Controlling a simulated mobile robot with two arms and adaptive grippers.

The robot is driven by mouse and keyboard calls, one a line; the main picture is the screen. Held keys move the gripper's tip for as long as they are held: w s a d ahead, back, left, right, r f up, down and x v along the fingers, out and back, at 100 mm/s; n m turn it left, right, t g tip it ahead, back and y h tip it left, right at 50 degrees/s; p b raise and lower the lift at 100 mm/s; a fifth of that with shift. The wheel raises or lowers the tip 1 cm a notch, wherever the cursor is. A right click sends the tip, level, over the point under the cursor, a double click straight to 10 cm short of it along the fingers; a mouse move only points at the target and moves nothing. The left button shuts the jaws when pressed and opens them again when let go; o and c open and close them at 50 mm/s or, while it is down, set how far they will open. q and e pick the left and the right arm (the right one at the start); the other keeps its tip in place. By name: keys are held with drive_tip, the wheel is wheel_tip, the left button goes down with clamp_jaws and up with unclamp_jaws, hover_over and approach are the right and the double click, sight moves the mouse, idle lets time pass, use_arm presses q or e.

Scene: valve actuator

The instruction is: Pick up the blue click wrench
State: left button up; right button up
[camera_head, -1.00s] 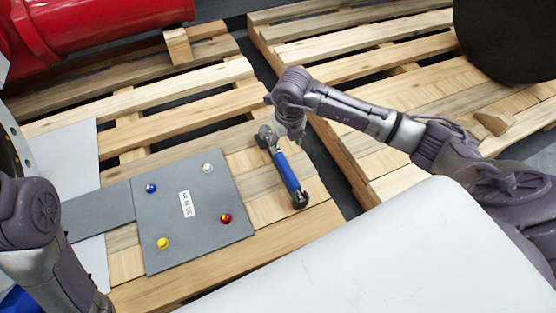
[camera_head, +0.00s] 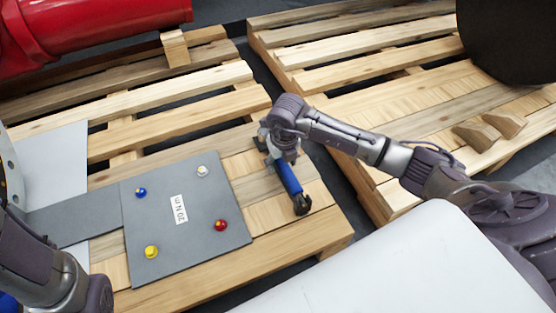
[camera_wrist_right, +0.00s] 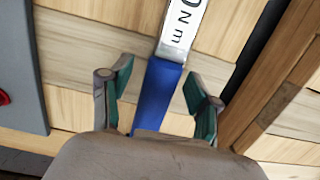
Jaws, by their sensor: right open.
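The blue click wrench (camera_head: 288,180) lies on the wooden pallet, to the right of the grey plate. Its far end is hidden behind my right wrist in the head view. In the right wrist view its blue handle (camera_wrist_right: 158,92) runs between the two fingers, below a silver section marked "N m". My right gripper (camera_wrist_right: 158,88) is open, with one finger on each side of the handle and a gap on both sides. In the head view the right gripper (camera_head: 283,155) is over the wrench. The left arm shows at the lower left; its gripper is out of view.
A grey plate (camera_head: 170,240) with several coloured knobs and a label lies left of the wrench. A gap separates this pallet from a second pallet (camera_head: 420,95) at the right. A red cylinder (camera_head: 90,25) is at the upper left. A white surface (camera_head: 420,270) fills the lower right.

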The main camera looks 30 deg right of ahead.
clamp_jaws()
drive_tip(key=shift+r, duration=0.1)
idle(0.3)
